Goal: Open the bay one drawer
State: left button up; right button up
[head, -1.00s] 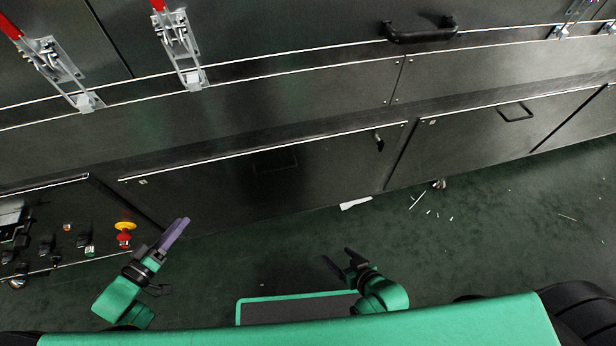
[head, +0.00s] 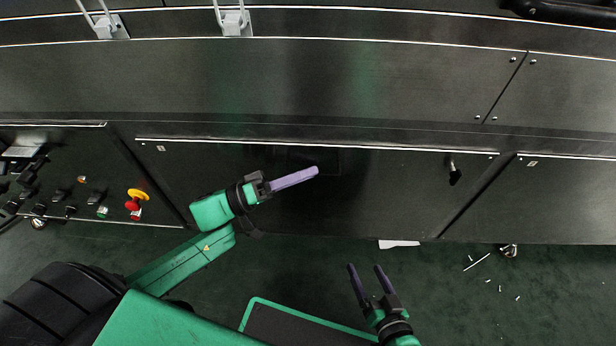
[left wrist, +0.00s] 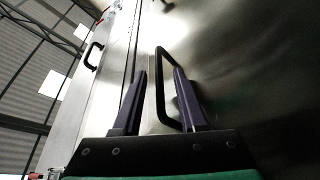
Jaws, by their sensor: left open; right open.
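A wide dark metal front (head: 380,195) with a small unreadable label fills the middle of the head view; I take it for the bay one drawer. It is flush with its neighbours, with no gap visible. Its black bar handle (left wrist: 160,62) shows in the left wrist view, standing between the open purple fingers; I cannot tell whether they touch it. In the head view my left gripper (head: 300,178) is at the front, its arm hiding part of it, and the handle is hard to make out there. My right gripper (head: 366,268) is open and empty, low over the floor.
A control panel with a yellow-and-red button (head: 136,199) is at the left. A dark latch (head: 453,170) sits at the front's right end. A white scrap (head: 398,244) and small debris lie on the green floor, which is otherwise open.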

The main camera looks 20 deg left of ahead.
pick_arm(q)
jog(key=shift+w+d+r, duration=0.15)
jog(key=shift+w+d, duration=0.1)
jog(key=shift+d, duration=0.05)
grip_shut()
dwell(1.3)
